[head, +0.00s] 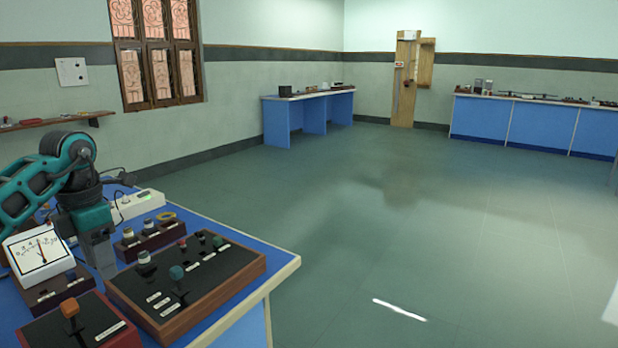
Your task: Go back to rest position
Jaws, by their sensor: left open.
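My left gripper (101,262) comes in from the left on a teal and dark arm. It points down over the blue bench (232,240) at the lower left, between the white analog meter (40,252) and the black-topped control board (190,283). It is open, and nothing shows between its fingers, though the fingertips are small and partly hard to make out. I cannot tell whether it touches the board or the bench. My right gripper is not in view.
A box with an orange-topped lever (70,312) stands at the near edge. A small knobbed box (150,238) and a white power strip (136,205) stand behind the board. Green floor (400,230) is clear to the right. Blue benches (540,123) line the far walls.

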